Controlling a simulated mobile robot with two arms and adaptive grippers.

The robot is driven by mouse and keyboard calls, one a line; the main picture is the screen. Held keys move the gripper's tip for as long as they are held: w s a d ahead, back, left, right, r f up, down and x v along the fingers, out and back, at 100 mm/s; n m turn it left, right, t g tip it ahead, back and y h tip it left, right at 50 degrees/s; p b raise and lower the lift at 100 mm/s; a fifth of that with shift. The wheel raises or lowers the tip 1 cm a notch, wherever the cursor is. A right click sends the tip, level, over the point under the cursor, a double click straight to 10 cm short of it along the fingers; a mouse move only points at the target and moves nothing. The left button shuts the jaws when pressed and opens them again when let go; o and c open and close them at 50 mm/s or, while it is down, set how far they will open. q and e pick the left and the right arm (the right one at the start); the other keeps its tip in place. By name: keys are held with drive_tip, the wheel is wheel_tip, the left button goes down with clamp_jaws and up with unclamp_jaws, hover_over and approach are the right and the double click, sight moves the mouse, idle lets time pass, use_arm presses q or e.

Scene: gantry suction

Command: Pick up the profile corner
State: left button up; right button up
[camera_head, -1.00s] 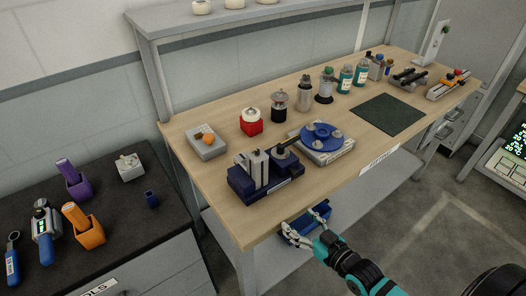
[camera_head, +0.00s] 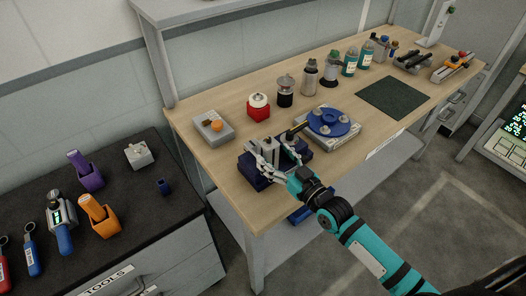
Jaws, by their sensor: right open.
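A grey upright metal piece, which looks like the profile corner (camera_head: 268,148), stands on a navy blue block-like fixture (camera_head: 257,181) near the front left corner of the wooden workbench. My right gripper (camera_head: 270,153) reaches in from the lower right over this fixture. Its jaws are open, with one finger on the left of the grey piece and the other on its right. I cannot tell whether the fingers touch it. The gripper hides part of the fixture and the lower part of the piece. My left gripper is not in view.
A blue round turntable (camera_head: 330,122) on a grey base stands just right of the fixture. A red-based container (camera_head: 259,108) and a grey box with an orange knob (camera_head: 214,128) stand behind. Bottles line the back; a dark green mat (camera_head: 393,97) lies right.

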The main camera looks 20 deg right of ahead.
sight(263, 144)
drive_tip(key=shift+w+a+r, duration=0.1)
drive_tip(key=shift+w+a, duration=0.1)
drive_tip(key=shift+w, duration=0.35)
drive_tip(key=p+x, duration=0.1)
drive_tip(key=x, duration=0.3)
drive_tip(key=shift+w+a+p, duration=0.15)
drive_tip(key=shift+w+p, duration=0.2)
drive_tip(key=shift+s, duration=0.1)
drive_tip(key=shift+c, duration=0.6)
clamp_jaws()
